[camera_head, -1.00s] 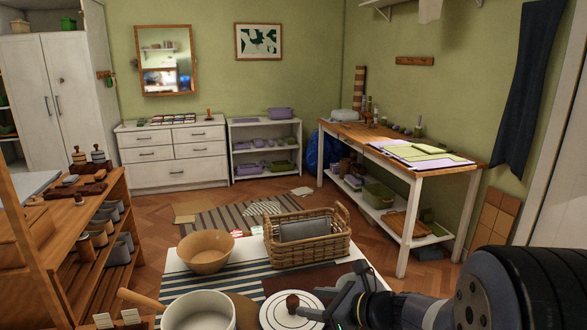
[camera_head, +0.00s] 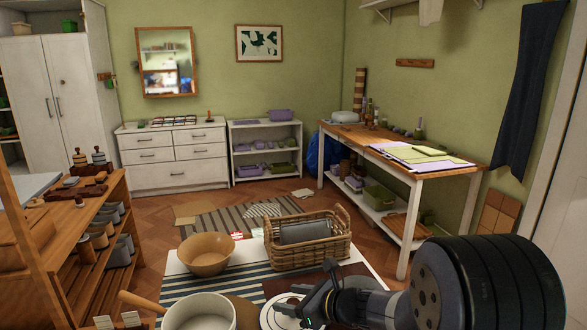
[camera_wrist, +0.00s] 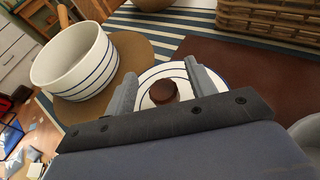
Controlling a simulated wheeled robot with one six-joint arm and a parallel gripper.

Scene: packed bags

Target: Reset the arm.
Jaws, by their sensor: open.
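My gripper (camera_head: 312,292) is over the front of the table in the head view, with the arm coming in from the lower right. In the wrist view its two fingers (camera_wrist: 160,72) are spread apart with nothing held between them. Below and beyond them lies a round white lid with dark rings (camera_wrist: 172,70) and a brown knob (camera_wrist: 163,91). The knob shows in the gap between the fingers, and I cannot tell how far below it is. In the head view my gripper hides much of the lid (camera_head: 272,318).
A white pot (camera_head: 200,312) with a wooden handle stands left of the lid. A wooden bowl (camera_head: 206,254) and a wicker basket (camera_head: 300,258) holding a grey item stand farther back on the table. A wooden shelf (camera_head: 75,240) is at left, a workbench (camera_head: 440,182) at right.

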